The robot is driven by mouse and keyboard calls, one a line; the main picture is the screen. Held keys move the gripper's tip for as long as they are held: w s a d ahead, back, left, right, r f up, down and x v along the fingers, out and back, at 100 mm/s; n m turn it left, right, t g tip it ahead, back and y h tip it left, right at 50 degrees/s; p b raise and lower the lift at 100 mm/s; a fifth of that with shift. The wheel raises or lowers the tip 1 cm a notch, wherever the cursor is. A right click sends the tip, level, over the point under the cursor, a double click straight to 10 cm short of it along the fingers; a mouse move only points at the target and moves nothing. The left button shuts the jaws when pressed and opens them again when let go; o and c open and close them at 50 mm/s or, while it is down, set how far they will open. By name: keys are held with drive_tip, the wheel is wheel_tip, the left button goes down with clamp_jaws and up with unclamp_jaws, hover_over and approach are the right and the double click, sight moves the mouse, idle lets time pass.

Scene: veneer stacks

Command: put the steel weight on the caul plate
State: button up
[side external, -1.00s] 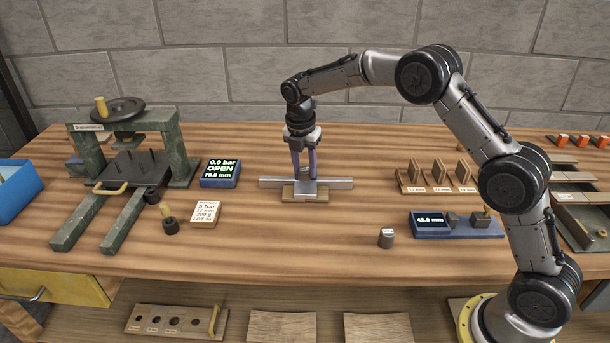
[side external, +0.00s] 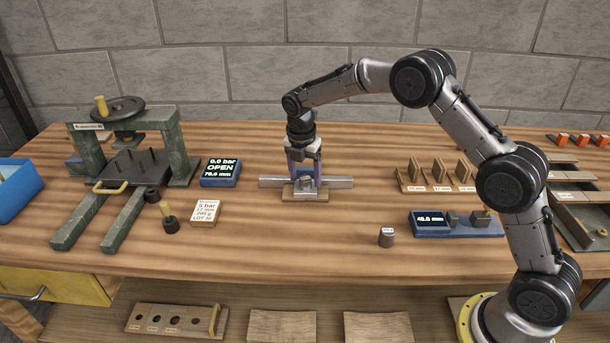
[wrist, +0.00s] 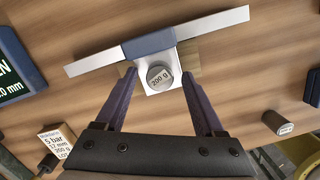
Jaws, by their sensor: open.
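The steel weight (wrist: 159,77), a grey cylinder marked 200 g, stands upright on the pale metal caul plate (wrist: 150,88). In the side view the weight (side external: 307,184) and the plate (side external: 302,193) sit at the middle of the bench, on thin wood sheets (side external: 292,198). My gripper (wrist: 159,73) is open, with one finger on each side of the weight and gaps showing beside it. In the side view my gripper (side external: 304,180) is low over the plate.
A long metal bar (side external: 340,182) with a blue block (wrist: 148,43) lies just behind the plate. A second grey cylinder (side external: 386,237) stands front right. A press (side external: 60,233), a display (side external: 220,173) and a card (side external: 205,213) are left. The front bench is mostly clear.

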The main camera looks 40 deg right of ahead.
drive_tip(key=shift+r, duration=0.1)
wheel_tip(320, 180, up, 12)
drive_tip(key=a+f, duration=0.1)
drive_tip(key=a, duration=0.1)
drive_tip(key=s+r+m+t, duration=0.1)
drive_tip(key=s+r+m, duration=0.4)
drive_tip(key=s+r, duration=0.3)
drive_tip(key=s+r+m+t, duration=0.1)
drive_tip(key=s+r+m, duration=0.15)
drive_tip(key=s, duration=0.25)
drive_tip(key=s+r+m+t, duration=0.1)
drive_tip(key=s+m, duration=0.2)
drive_tip(key=s, duration=0.3)
drive_tip(key=s+f+m+t, duration=0.1)
drive_tip(key=s+f+m, duration=0.1)
drive_tip(key=s+m, duration=0.4)
drive_tip(key=s+f+m+t+y, duration=0.1)
drive_tip(key=s+f+m, duration=0.2)
drive_tip(key=s, duration=1)
drive_tip(key=m, duration=0.3)
drive_tip(key=shift+s+a+f+y, duration=0.2)
drive_tip(key=shift+s+f+y, duration=0.1)
drive_tip(key=shift+f, duration=0.05)
